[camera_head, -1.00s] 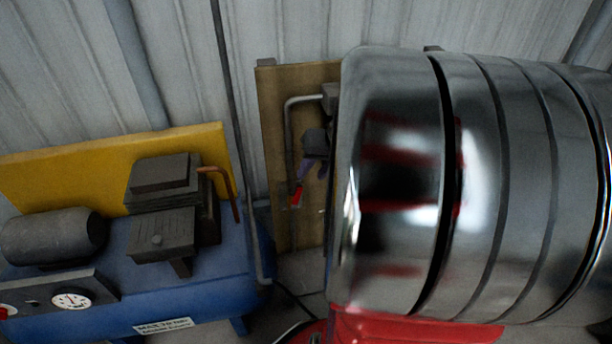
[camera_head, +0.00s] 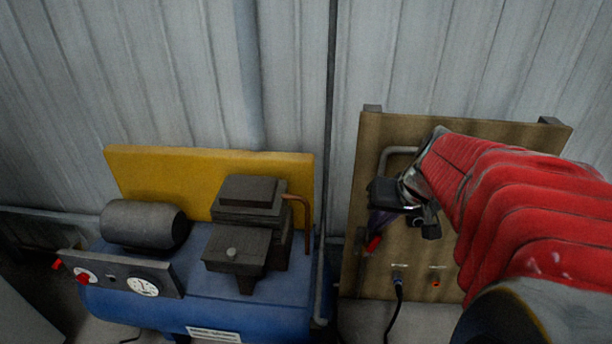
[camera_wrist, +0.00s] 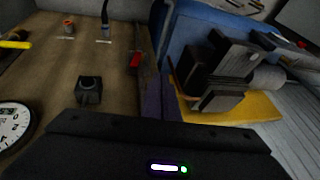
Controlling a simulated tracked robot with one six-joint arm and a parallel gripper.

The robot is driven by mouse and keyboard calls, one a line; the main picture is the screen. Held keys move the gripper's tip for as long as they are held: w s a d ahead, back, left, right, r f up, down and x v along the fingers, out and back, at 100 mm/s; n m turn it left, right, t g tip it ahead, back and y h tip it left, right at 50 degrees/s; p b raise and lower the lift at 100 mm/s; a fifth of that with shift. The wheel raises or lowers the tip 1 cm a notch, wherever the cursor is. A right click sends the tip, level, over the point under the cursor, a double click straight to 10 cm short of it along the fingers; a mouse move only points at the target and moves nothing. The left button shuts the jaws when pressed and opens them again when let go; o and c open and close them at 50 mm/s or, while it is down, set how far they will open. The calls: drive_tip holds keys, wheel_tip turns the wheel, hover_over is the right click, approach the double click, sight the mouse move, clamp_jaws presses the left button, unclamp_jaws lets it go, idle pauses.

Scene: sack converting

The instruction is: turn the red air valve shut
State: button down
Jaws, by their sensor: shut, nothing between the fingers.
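The red air valve handle (camera_head: 373,243) is small and sits near the left edge of a brown board, below a bent grey pipe (camera_head: 398,151). In the wrist view the red handle (camera_wrist: 136,60) shows above centre, just beyond my fingers. My gripper (camera_head: 377,229) has a dark body and narrow purple fingers. They are shut and empty and point down at the handle in the head view. In the wrist view my gripper (camera_wrist: 154,92) appears at bottom centre, close to the handle; I cannot tell whether they touch. The valve's pivot is unclear.
The board (camera_head: 362,285) carries a black cable plug (camera_head: 398,277) and an orange port (camera_head: 436,283). The wrist view adds a gauge (camera_wrist: 14,126), a black block (camera_wrist: 88,89) and a yellow handle (camera_wrist: 15,44). A blue compressor (camera_head: 200,310) with a yellow panel (camera_head: 150,170) stands left.

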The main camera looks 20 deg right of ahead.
drive_tip(key=s+a+r+n, duration=0.1)
drive_tip(key=s+a+n, duration=0.1)
drive_tip(key=a, duration=0.8)
drive_tip(key=s+a+r+n, duration=0.2)
drive_tip(key=s+a, duration=0.3)
drive_tip(key=a, duration=0.5)
drive_tip(key=shift+a+r+n+t, duration=0.25)
drive_tip(key=shift+a+n+t, duration=0.05)
drive_tip(key=shift+n, duration=0.3)
drive_tip(key=shift+a, duration=0.1)
